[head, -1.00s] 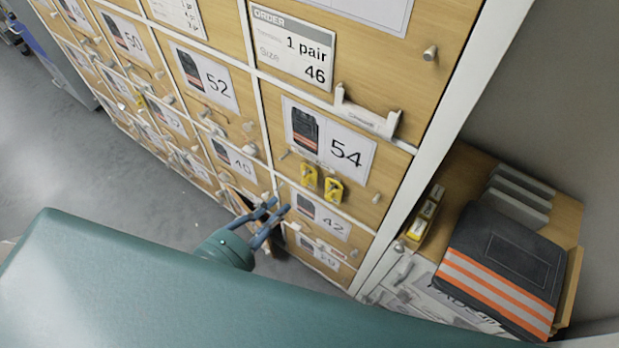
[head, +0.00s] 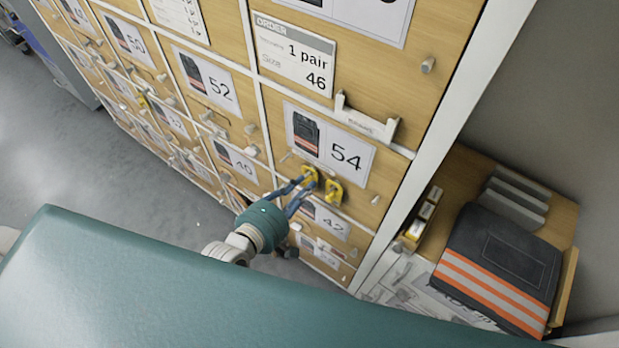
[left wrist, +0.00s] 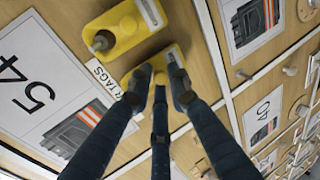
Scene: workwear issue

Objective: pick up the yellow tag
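Two yellow tags hang side by side on the cabinet front below the 54 label: a left tag (head: 311,173) and a right tag (head: 333,192). My left gripper (head: 307,183) is at the left tag, its blue fingers apart. My right gripper is not in view.
The cabinet (head: 385,75) has several numbered wooden drawers with protruding knobs. A white bracket (head: 366,118) sticks out above the 54 label (head: 328,142). At right, a shelf holds a dark folded garment with orange stripes (head: 500,265).

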